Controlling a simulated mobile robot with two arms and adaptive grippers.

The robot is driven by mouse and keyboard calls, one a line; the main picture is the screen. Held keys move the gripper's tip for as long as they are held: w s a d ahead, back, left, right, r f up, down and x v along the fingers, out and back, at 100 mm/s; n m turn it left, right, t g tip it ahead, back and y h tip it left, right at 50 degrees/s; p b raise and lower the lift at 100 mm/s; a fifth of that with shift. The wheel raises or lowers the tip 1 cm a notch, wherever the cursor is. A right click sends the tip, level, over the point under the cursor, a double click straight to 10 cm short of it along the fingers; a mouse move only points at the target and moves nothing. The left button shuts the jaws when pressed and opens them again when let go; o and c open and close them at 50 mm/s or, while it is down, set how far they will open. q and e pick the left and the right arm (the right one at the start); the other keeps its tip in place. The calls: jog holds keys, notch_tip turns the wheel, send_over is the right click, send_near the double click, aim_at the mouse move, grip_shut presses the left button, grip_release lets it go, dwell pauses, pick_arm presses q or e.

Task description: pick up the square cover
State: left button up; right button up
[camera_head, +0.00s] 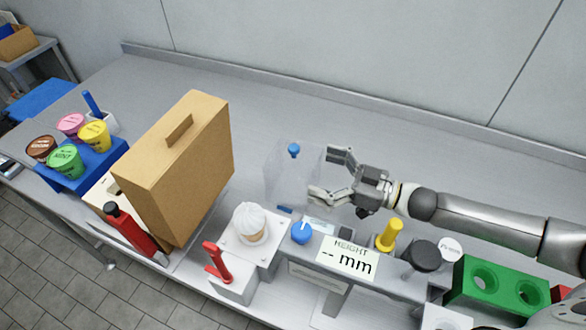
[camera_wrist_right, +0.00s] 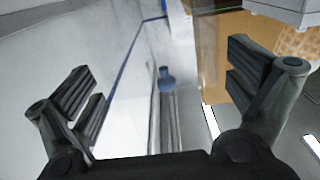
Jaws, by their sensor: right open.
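The square cover (camera_head: 283,180) is a clear, see-through box with a blue knob (camera_head: 293,150) on top. It stands on the worktable, right of the tan box. My right gripper (camera_head: 326,173) is open and empty at the right side of the cover, its fingers pointing left toward it. Whether a finger touches the clear wall I cannot tell. In the right wrist view the blue knob (camera_wrist_right: 166,78) shows between the two spread fingers, beyond them. My left gripper is not in view.
A tall tan box (camera_head: 185,165) stands to the left. In front are a white stand with a cone swirl (camera_head: 250,222), a height display (camera_head: 347,258), a red-handled lever (camera_head: 217,262) and a yellow knob (camera_head: 389,236). A green holder (camera_head: 500,286) is at right. The table behind is clear.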

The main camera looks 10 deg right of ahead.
aim_at(299, 166)
jog(key=shift+w+a, duration=0.25)
jog(key=shift+a, duration=0.25)
jog(key=p+x, duration=0.1)
jog(key=x, duration=0.2)
jog(key=shift+w+f+p, duration=0.15)
jog(key=shift+w+p, duration=0.05)
jog(key=shift+p, duration=0.2)
jog(key=shift+w+a+f, duration=0.15)
jog(key=shift+w+a, duration=0.1)
jog(key=shift+a, duration=0.25)
jog(key=c, duration=0.8)
